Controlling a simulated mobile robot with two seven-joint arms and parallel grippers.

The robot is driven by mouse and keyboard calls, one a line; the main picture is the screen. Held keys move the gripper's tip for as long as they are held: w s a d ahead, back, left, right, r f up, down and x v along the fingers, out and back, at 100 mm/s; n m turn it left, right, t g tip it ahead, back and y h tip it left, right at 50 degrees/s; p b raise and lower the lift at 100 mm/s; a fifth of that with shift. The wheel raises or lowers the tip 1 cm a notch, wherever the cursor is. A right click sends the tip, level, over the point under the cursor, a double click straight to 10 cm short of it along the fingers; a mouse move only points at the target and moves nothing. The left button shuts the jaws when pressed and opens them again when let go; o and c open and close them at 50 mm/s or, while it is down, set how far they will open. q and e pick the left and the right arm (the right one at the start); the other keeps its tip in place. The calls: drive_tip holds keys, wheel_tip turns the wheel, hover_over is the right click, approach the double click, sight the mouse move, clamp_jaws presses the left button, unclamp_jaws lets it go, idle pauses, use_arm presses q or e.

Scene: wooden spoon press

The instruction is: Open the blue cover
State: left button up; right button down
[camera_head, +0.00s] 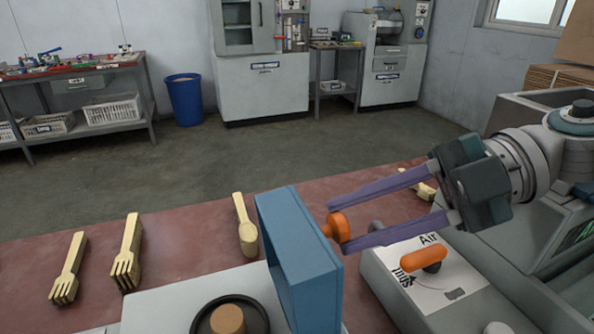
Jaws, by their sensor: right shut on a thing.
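The blue cover (308,262) is a box-like lid that stands up on edge at the front centre, beside the press's light top plate (165,305). An orange knob (337,228) sticks out from its right face. My right gripper (340,226) reaches in from the right, its two long purple fingers shut on the knob. A dark round ring with a wooden plug (228,320) in it shows on the plate, left of the cover, cut by the lower edge. The cover's lower end and hinge cannot be made out. My left gripper is not in view.
Several wooden forks (127,252) and a wooden spoon (246,226) lie on the red-brown table (190,238). An orange lever (424,259) on a labelled "Air" panel (440,285) sits below my right arm. Shelves, a blue bin (185,100) and machines stand far back.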

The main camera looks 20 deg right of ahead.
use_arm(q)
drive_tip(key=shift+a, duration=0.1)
use_arm(e)
drive_tip(key=c, duration=0.7)
unclamp_jaws()
drive_tip(key=shift+a, duration=0.15)
drive_tip(key=shift+o, duration=0.8)
use_arm(q)
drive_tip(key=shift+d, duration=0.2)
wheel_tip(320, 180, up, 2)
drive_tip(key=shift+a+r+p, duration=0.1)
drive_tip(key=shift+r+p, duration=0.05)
drive_tip(key=shift+p, duration=1)
use_arm(e)
wheel_tip(320, 180, up, 20)
